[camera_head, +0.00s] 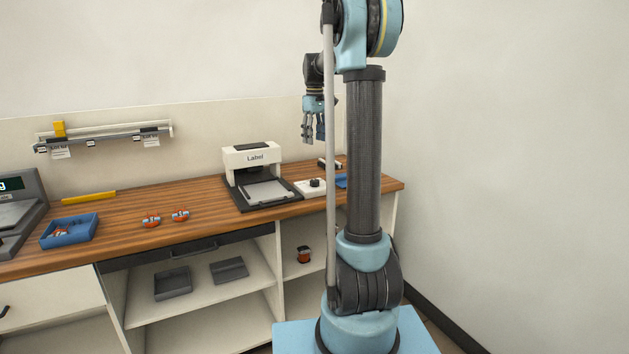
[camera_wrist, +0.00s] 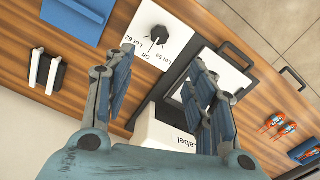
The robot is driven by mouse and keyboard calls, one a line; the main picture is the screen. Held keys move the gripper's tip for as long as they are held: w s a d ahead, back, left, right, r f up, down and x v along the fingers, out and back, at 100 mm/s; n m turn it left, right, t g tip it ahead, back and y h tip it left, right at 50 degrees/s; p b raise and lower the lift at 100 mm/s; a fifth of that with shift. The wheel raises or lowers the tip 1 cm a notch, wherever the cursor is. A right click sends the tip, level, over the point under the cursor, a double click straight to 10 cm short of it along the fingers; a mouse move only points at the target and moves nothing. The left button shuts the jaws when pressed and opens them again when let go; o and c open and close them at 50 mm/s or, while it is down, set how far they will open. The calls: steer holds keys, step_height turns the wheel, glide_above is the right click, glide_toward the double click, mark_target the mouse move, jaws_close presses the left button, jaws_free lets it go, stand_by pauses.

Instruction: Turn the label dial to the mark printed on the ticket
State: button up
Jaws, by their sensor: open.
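The label dial is a black knob (camera_wrist: 158,34) on a white plate (camera_wrist: 175,30) in the wrist view. The plate is printed "Off", "Lot 62" and "Lot 59". The knob's thin tip seems to point toward "Off", but it is small. In the head view the dial (camera_head: 315,183) sits right of the white "Label" machine (camera_head: 256,156). My gripper (camera_head: 313,138) is open and empty, pointing down above the counter near the dial; its fingers (camera_wrist: 163,66) also show in the wrist view. Small tickets (camera_head: 60,152) hang from the wall rail; their print is too small to read.
A dark-framed tray (camera_head: 270,204) lies before the machine. A black-and-white handle-like item (camera_wrist: 45,72) and a blue tray (camera_wrist: 75,18) are near the dial. Red-and-silver parts (camera_head: 151,221), a blue bin (camera_head: 70,242) and a scale (camera_head: 18,215) stand left. The mid-left counter is mostly clear.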

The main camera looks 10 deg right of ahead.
mark_target(315, 180)
step_height(315, 180, down, 17)
steer(key=shift+w+f, duration=0.15)
steer(key=shift+f, duration=0.05)
stand_by(0.6)
steer(key=c, duration=1.1)
steer(key=shift+o, duration=0.2)
steer(key=shift+d, duration=0.1)
